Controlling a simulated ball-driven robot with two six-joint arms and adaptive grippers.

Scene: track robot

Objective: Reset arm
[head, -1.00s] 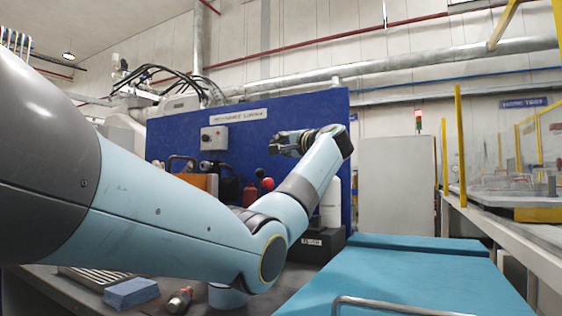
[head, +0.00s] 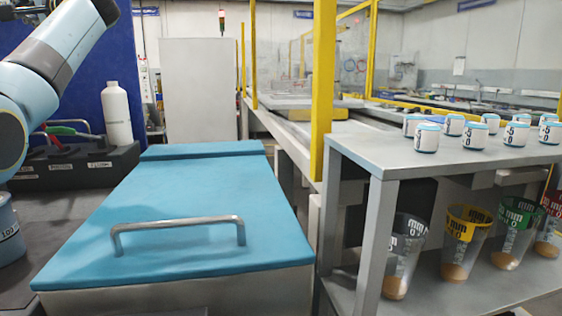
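My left arm (head: 55,50) enters at the left edge of the head view and is bent upward. Its light blue links run up to the top left, where the arm leaves the picture. No part of my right arm or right gripper shows.
A blue-lidded box (head: 180,200) with a metal handle (head: 178,228) fills the lower middle. A white bottle (head: 117,115) stands by a black tool holder (head: 75,162) at left. A grey shelf (head: 385,160) at right holds white jars (head: 427,137) above and clear cups (head: 467,240) below.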

